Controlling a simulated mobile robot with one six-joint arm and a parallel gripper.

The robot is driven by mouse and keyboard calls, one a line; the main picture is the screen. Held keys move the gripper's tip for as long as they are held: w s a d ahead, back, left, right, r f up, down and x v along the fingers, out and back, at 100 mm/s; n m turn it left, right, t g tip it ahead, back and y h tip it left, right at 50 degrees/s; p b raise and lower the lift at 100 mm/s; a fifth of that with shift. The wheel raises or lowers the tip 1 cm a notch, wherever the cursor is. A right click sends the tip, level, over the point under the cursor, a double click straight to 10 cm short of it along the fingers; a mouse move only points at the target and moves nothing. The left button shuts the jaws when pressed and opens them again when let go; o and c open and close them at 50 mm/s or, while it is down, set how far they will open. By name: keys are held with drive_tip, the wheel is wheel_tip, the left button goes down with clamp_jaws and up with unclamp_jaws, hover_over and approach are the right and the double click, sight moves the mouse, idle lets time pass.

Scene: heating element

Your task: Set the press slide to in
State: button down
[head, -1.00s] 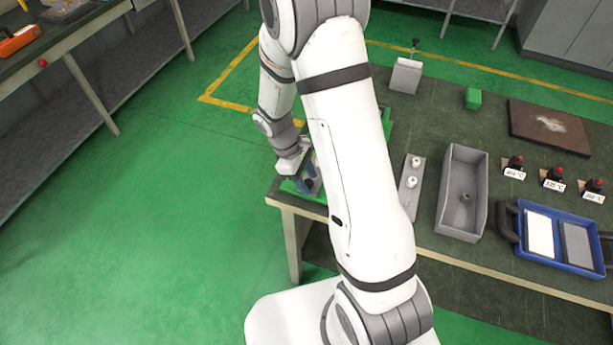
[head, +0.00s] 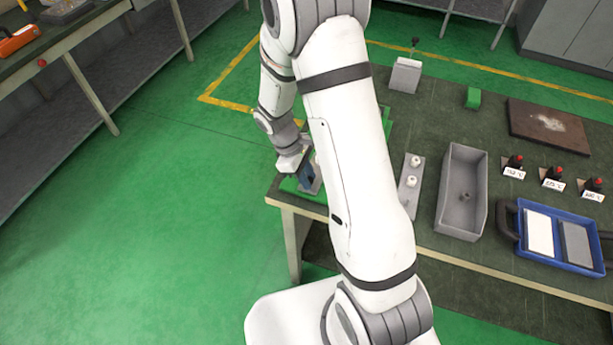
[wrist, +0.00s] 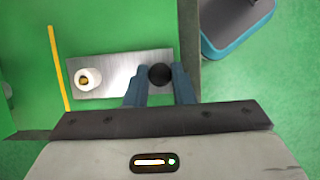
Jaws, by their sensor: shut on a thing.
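The press slide shows in the wrist view as a bare metal plate (wrist: 115,72) on a green base (wrist: 110,30). A round black knob (wrist: 161,73) stands at the plate's right end, and a white round piece with a brass centre (wrist: 87,78) sits near its left end. My gripper (wrist: 160,88) has its two blue fingers shut on the black knob, one on each side. In the head view my gripper (head: 306,178) is low over the green base (head: 316,196) at the table's left front corner, with much of the press hidden behind my arm.
To the right on the dark table are a plate with two white knobs (head: 413,182), an open grey bin (head: 447,220), a blue tray (head: 562,265) and several red-topped buttons (head: 552,175). A yellow line (wrist: 59,68) marks the green base. Green floor lies left of the table.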

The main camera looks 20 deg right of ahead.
drive_tip(key=w+d, duration=0.2)
drive_tip(key=w, duration=0.1)
drive_tip(key=w+d, duration=0.2)
drive_tip(key=shift+w, duration=0.15)
drive_tip(key=shift+a, duration=0.1)
drive_tip(key=c, duration=1.3)
unclamp_jaws()
drive_tip(key=shift+o, duration=0.2)
drive_tip(key=b+v, duration=0.1)
drive_tip(key=v, duration=0.6)
drive_tip(key=shift+r+b, duration=0.35)
drive_tip(key=shift+r, duration=0.05)
